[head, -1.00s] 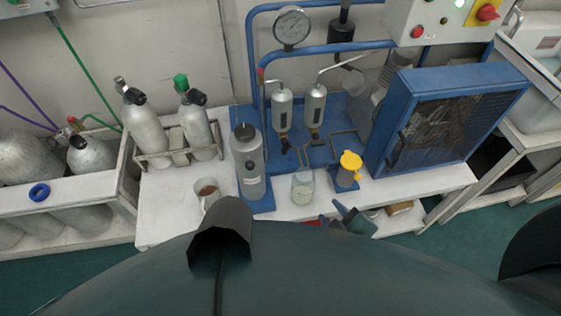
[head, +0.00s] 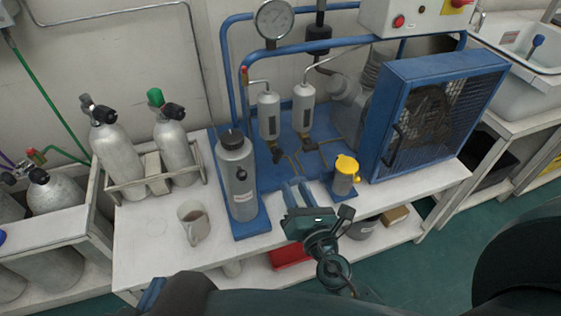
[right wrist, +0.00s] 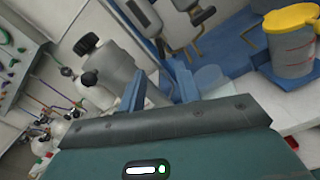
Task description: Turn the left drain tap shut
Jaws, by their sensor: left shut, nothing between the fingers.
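The left drain tap (head: 277,155) is a small dark fitting under the left silver filter cylinder (head: 269,115) on the blue panel. Its handle position is too small to tell. A similar right drain tap (head: 309,145) sits under the right cylinder (head: 304,106). My right gripper (head: 297,192) is below and in front of the taps, apart from them. Its two blue fingers are spread and empty in the right wrist view (right wrist: 160,88). My left gripper (head: 151,293) shows partly at the bottom left edge, shut and empty, far from the taps.
A tall grey canister (head: 237,180) stands left of the taps; a yellow-lidded pot (head: 345,176) stands to the right. A clear jar (right wrist: 210,78) is just past my right fingers. A mug (head: 193,221) is on the white bench. A caged blue fan unit (head: 440,110) blocks the right.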

